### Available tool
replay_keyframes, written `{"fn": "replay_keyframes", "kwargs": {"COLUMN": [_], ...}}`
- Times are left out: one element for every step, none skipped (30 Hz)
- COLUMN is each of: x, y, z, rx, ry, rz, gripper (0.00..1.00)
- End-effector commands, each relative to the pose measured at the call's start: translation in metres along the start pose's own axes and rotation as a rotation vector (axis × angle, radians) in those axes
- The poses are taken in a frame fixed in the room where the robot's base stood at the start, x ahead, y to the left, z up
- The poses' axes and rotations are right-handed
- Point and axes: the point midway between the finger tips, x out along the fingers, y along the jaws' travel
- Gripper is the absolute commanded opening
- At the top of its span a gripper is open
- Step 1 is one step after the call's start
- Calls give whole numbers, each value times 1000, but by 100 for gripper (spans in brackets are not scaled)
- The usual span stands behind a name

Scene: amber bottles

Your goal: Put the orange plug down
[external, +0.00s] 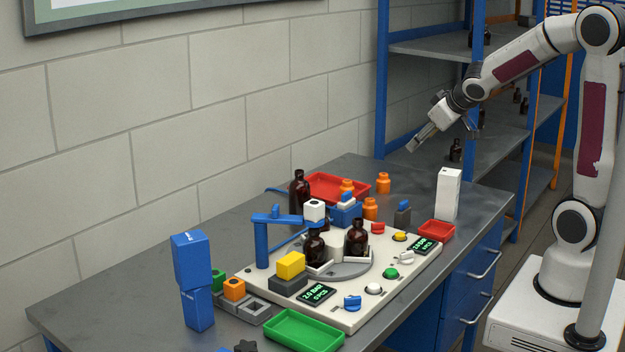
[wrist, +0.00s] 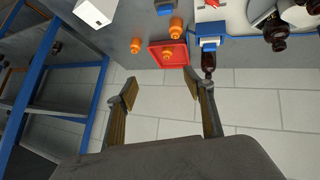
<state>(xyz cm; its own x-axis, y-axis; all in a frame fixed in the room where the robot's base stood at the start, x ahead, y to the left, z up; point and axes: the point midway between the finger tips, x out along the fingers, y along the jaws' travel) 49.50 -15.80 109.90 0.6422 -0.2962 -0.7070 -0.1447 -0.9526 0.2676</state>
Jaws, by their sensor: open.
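An orange square block (external: 234,288), which looks like the orange plug, sits at the front left of the table on a grey square holder, beside an empty grey square socket (external: 254,311). It does not show in the wrist view. My gripper (external: 415,144) is raised in the air above the far right part of the table, well away from the block. In the wrist view its two fingers (wrist: 160,84) are spread apart with nothing between them.
A white panel (external: 345,312) with bottles, knobs and a blue arm fills the table's middle. A blue stacked box (external: 194,280) stands left of the orange block, a green tray (external: 303,331) right. Orange jars (external: 383,183), a red tray (external: 325,185) and a white box (external: 448,193) stand farther back.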

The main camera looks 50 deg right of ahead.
Motion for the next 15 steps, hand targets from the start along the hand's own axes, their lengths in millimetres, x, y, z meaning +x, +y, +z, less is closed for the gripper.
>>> {"fn": "replay_keyframes", "kwargs": {"x": [12,18,26,33,39,48,54,60,68,75,81,90,96,102,110], "y": [2,3,4,5,5,6,6,6,6,6,6,6,6,5,4], "z": [-2,-4,-5,-7,-8,-9,-10,-11,-12,-12,-12,-12,-11,-11,-10], "rx": [-5,-9,-12,-16,-18,-22,-25,-29,-32,-34,-38,-40,-43,-44,-48], "ry": [2,8,13,18,22,27,32,34,40,44,47,52,54,58,61], "rz": [-2,-5,-9,-12,-16,-21,-27,-32,-39,-45,-52,-62,-69,-77,-89], "gripper": [52,52,52,52,52,52,52,52,52,52,52,52,52,52,52]}}
